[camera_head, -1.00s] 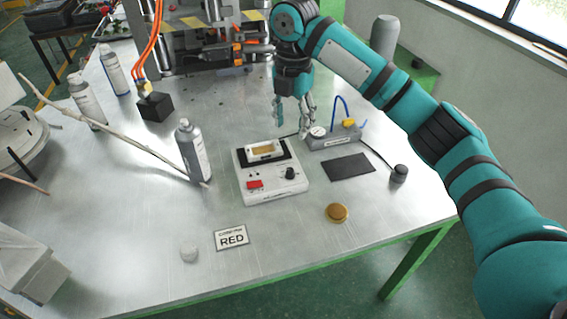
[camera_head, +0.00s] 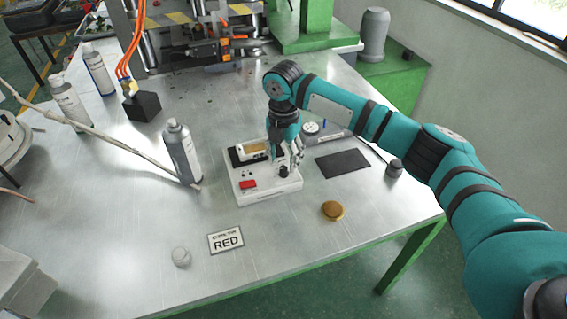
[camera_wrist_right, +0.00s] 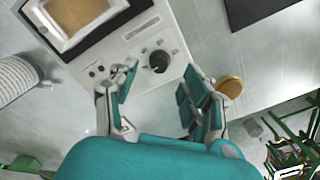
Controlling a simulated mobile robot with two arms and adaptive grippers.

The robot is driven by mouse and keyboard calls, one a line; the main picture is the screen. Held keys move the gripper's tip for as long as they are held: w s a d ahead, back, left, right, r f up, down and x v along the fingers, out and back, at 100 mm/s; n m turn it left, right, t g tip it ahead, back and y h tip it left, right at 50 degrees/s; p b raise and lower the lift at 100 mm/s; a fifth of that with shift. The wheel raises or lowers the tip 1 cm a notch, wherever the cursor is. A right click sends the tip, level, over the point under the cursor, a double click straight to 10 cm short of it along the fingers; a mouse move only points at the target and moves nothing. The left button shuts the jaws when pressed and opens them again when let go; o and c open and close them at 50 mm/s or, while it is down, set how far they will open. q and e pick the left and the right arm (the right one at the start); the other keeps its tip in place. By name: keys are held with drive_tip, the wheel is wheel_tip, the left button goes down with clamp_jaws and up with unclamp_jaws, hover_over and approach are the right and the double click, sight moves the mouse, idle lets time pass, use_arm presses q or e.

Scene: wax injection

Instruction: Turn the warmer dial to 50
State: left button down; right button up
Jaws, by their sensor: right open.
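The warmer (camera_head: 262,192) is a white box on the metal table, with a dark top recess holding a framed amber block (camera_head: 252,150) and a red switch (camera_head: 248,184). Its black dial (camera_head: 284,171) is at the right of the front panel. The dial also shows in the right wrist view (camera_wrist_right: 158,61), just beyond and between the fingers. My right gripper (camera_head: 287,165) is over the dial, pointing down; in the right wrist view its fingers (camera_wrist_right: 158,88) are spread apart and empty. The dial's number marks are too small to read. My left gripper is not in view.
A spray can (camera_head: 181,152) stands close left of the warmer. A gauge unit (camera_head: 318,138) is behind the arm, with a dark mat (camera_head: 342,163) and a gold disc (camera_head: 333,210) at right.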

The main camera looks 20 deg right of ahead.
sight(283, 168)
wheel_tip(283, 168, down, 2)
drive_tip(key=shift+f, duration=0.7)
drive_tip(key=c, duration=0.9)
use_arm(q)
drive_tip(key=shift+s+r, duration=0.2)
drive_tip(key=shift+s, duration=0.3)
use_arm(e)
clamp_jaws()
